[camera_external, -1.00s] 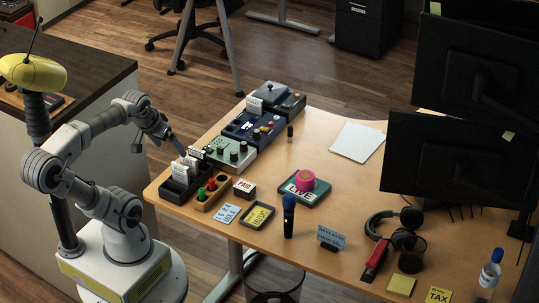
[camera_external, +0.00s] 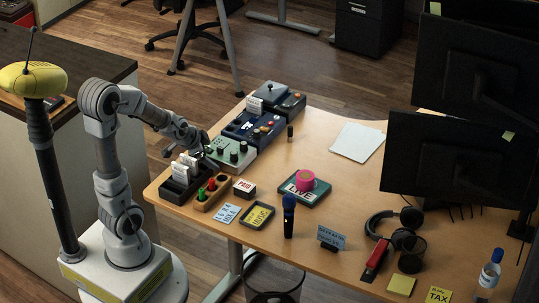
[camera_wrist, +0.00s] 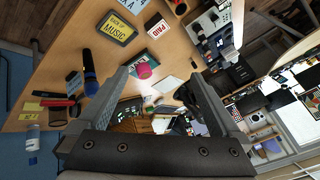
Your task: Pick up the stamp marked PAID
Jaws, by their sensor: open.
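A small block with a white top and red PAID lettering (camera_external: 244,188) sits on the desk, right of the wooden holder. It also shows in the wrist view as a white face with red PAID lettering (camera_wrist: 157,26), near the top. My gripper (camera_external: 211,160) is above the back left part of the desk, over the card rack and green device, up and left of the PAID block and apart from it. In the wrist view my gripper (camera_wrist: 158,76) has its two fingers spread wide with nothing held between them.
A wooden holder (camera_external: 203,205) with green and red handled pieces stands left of the block.

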